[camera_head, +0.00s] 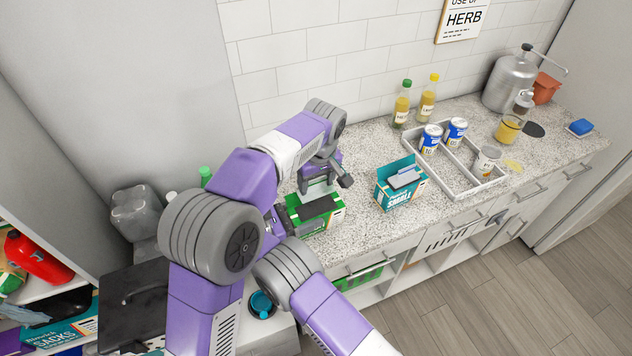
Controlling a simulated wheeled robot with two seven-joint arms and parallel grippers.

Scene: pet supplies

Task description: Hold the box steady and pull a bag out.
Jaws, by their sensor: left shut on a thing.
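A green box (324,222) with a dark top face or dark contents stands on the counter near its front edge. My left gripper (318,187) reaches down at the back of this box and is shut on it, apparently at its rear edge; the fingertips are partly hidden. My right gripper (277,224) is at the left side of the green box, mostly hidden behind my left arm, so its jaws cannot be made out. A teal box (396,197) marked "SMALL" stands open to the right, with pale grey-blue packets (405,177) showing at its top.
A white divided tray (458,180) with two cans (431,138) and a cup (487,159) lies right of the teal box. Two bottles (401,105) stand by the wall.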

